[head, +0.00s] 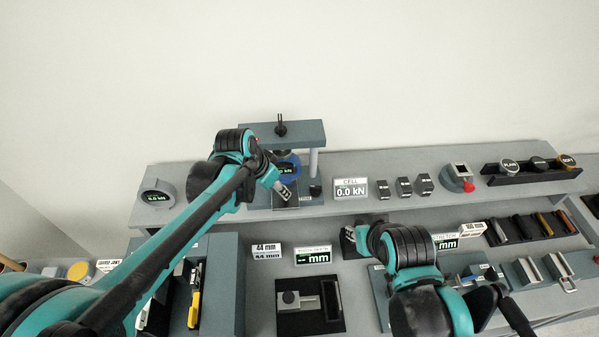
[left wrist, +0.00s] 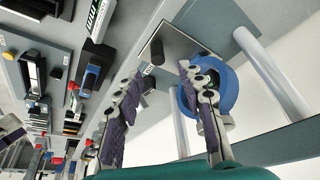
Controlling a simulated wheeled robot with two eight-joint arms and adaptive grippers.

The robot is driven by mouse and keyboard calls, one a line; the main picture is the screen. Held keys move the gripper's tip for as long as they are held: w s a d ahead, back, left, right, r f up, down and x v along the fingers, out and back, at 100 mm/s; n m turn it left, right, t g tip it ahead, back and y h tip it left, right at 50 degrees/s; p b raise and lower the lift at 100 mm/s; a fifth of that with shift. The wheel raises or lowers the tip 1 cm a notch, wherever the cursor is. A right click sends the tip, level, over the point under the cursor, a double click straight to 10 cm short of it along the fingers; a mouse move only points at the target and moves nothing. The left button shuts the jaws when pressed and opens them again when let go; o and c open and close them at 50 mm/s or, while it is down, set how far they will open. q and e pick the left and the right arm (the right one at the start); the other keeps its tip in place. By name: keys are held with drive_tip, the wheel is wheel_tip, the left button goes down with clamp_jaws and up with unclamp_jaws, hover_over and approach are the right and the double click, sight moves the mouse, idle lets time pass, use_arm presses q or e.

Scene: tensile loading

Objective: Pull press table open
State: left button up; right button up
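The press (head: 290,131) stands at the back centre on the grey shelf, with a crossbeam, light columns and a blue round part (head: 290,163). Its flat table plate (head: 287,206) lies low at the front, partly hidden by my left gripper (head: 284,188). In the left wrist view the plate (left wrist: 188,42) carries a dark upright knob (left wrist: 157,52). My left gripper (left wrist: 160,76) is open there, its fingers apart with the knob beyond the gap; I see no clear contact. My right gripper (head: 352,236) is low at centre right; its fingers are too small to read.
A load-cell display (head: 351,189) and several dark blocks (head: 404,187) sit right of the press. A black tray with knobs (head: 531,170) is at the far right. A dark fixture (head: 310,306) lies at the front. The wall behind is bare.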

use_arm(q)
drive_tip(key=b+x, duration=0.1)
drive_tip(key=x, duration=0.6)
drive_tip(key=shift+s+d+b, duration=0.1)
drive_tip(key=shift+b, duration=0.2)
drive_tip(key=shift+f, duration=0.25)
clamp_jaws()
